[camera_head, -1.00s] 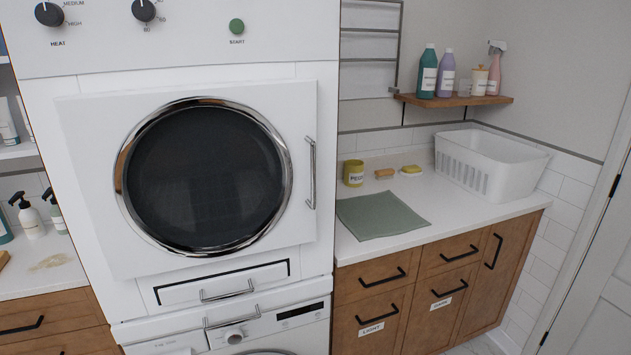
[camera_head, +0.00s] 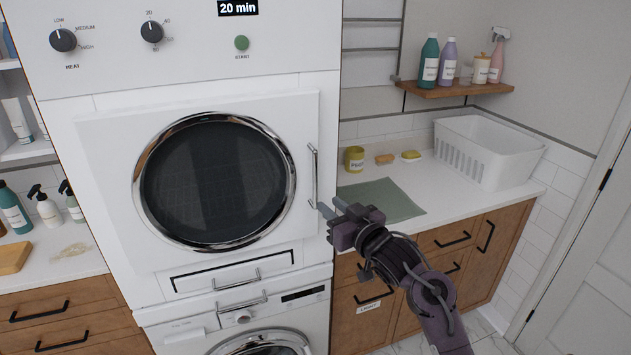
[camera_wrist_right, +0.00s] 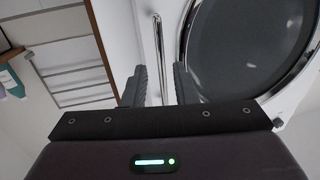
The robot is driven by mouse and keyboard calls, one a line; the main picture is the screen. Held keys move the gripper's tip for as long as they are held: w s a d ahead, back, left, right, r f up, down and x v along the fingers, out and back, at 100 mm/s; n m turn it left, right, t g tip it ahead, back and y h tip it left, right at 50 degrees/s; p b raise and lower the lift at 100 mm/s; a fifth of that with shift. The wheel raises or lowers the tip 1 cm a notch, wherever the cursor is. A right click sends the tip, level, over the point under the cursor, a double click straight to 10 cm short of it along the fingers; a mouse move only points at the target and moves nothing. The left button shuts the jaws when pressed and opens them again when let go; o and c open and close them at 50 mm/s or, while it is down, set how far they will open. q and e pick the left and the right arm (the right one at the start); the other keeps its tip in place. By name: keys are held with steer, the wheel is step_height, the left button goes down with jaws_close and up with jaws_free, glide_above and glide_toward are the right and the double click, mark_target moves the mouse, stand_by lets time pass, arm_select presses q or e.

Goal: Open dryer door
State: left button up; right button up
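The dryer door (camera_head: 118,160) is a white square panel with a round dark window in a chrome ring, and it looks shut. Its vertical chrome handle (camera_head: 314,176) is on the door's right edge. My right gripper (camera_head: 326,214) is just right of the handle's lower end in the head view. In the right wrist view the handle (camera_wrist_right: 160,60) rises between the two dark fingers of the right gripper (camera_wrist_right: 160,86), which stand apart on either side of it. The fingers look open, and I cannot tell whether the handle is within their depth. My left gripper is not in view.
A white counter (camera_head: 458,200) with a green cloth (camera_head: 385,200) and a white basket (camera_head: 480,155) lies right of the dryer. A shelf (camera_head: 450,90) with bottles is above. A washer (camera_head: 190,335) is below the dryer. Some floor shows at the lower right.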

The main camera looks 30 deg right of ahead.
steer(key=r, duration=0.2)
steer(key=p, duration=0.3)
glide_above(315, 205)
steer(key=shift+w+d+f, duration=0.1)
steer(key=shift+w+d, duration=0.1)
steer(key=shift+c, duration=0.3)
jaws_close()
